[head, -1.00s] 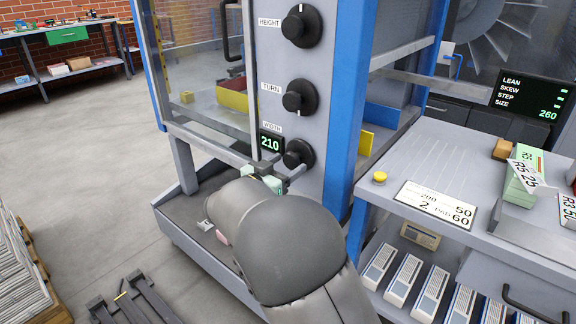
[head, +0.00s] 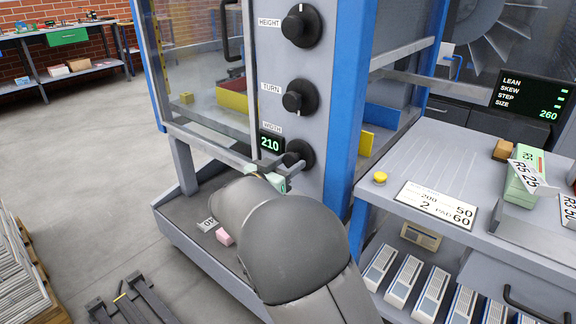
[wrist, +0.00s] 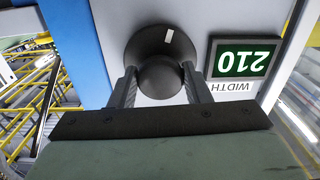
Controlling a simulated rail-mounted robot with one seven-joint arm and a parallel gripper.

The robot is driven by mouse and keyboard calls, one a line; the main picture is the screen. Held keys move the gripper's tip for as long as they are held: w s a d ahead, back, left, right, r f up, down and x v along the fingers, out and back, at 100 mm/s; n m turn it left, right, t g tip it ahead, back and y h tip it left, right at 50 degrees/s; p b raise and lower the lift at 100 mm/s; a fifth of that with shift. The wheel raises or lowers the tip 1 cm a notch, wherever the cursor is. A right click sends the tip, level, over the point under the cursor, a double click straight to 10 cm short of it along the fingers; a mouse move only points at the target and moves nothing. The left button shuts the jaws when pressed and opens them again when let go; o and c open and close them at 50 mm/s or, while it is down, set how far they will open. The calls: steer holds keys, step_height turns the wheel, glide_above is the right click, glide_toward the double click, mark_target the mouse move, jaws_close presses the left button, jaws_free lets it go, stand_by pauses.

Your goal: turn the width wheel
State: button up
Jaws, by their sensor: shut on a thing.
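The width wheel (head: 304,150) is a black round knob low on the grey panel, under the WIDTH label. In the wrist view the wheel (wrist: 160,77) shows a round hub on a wider disc, with a white mark near the disc's top. My gripper (wrist: 159,74) is shut on the hub, one finger on each side. In the head view my gripper (head: 283,170) reaches the wheel from the front, and my arm hides the area below it. The green width display (head: 270,143) reads 210; it also shows upside down in the wrist view (wrist: 243,57).
The turn knob (head: 300,98) and height knob (head: 301,25) sit above on the same panel. A blue post (head: 352,100) stands close on the right. Open floor lies left.

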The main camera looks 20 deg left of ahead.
steer(key=n+b, duration=0.2)
steer(key=n, duration=0.1)
steer(key=shift+f+n, duration=0.15)
steer(key=shift+n, duration=0.15)
steer(key=n, duration=0.2)
steer(key=n+b, duration=0.1)
steer(key=n, duration=0.2)
steer(key=shift+d+r, duration=0.1)
steer(key=shift+r, duration=0.1)
steer(key=n+p, duration=0.1)
steer(key=n, duration=0.4)
steer(key=shift+r, duration=0.1)
steer(key=n+p, duration=0.3)
steer(key=n, duration=0.2)
steer(key=shift+r+p, duration=0.15)
steer(key=shift+p, duration=0.2)
steer(key=n+p, duration=0.5)
steer(key=n, duration=0.1)
steer(key=shift+s+r, duration=0.1)
steer(key=n+p, duration=0.5)
steer(key=shift+p, duration=0.3)
steer(key=n+p, duration=0.5)
steer(key=shift+n, duration=0.4)
steer(key=shift+n+p, duration=1.8)
steer(key=shift+n, duration=0.1)
steer(key=shift+f, duration=0.25)
